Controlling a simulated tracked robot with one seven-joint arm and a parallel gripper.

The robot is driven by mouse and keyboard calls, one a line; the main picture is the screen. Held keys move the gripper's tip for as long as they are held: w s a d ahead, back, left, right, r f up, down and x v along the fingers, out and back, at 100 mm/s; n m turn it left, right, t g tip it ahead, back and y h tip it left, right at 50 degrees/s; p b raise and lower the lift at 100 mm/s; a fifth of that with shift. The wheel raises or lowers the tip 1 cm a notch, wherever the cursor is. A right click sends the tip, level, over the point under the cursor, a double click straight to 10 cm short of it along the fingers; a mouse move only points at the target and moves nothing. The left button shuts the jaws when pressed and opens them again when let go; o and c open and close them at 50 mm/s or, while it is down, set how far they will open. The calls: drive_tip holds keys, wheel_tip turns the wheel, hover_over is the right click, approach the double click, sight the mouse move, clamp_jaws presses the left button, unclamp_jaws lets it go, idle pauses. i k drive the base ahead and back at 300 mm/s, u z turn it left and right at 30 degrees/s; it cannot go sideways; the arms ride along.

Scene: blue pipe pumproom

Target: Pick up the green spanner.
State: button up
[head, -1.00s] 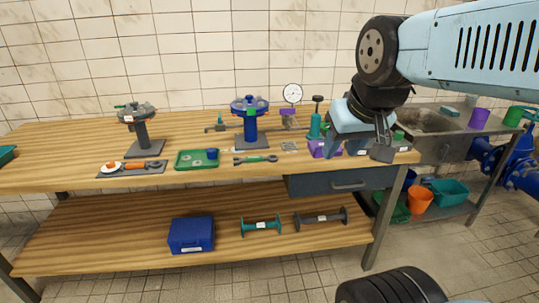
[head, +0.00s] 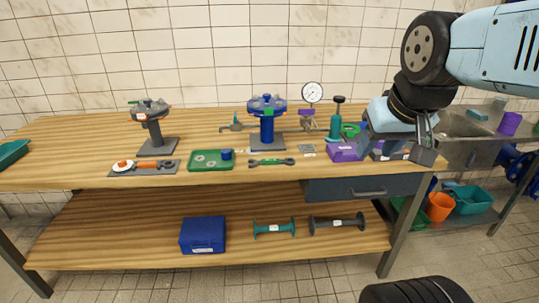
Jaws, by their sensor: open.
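The green spanner (head: 271,162) lies flat on the wooden workbench top, near its front edge. It has a green handle and grey jaw ends, and it sits between the green tray and a small grey plate. My gripper (head: 398,157) is at the right end of the bench, well to the right of the spanner, with its fingers pointing down. It is open and apart from the spanner. My gripper's fingers partly cover the items at the bench's right end.
Close to the spanner are the green tray (head: 210,168) with a blue cup (head: 227,154), and the blue pump stand (head: 267,120) behind. A purple box (head: 345,151) and teal bottle (head: 336,122) stand between spanner and gripper. A drawer (head: 346,189) hangs below.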

sight(271, 162)
drive_tip(key=i, duration=0.85)
drive_tip(key=u, duration=0.05)
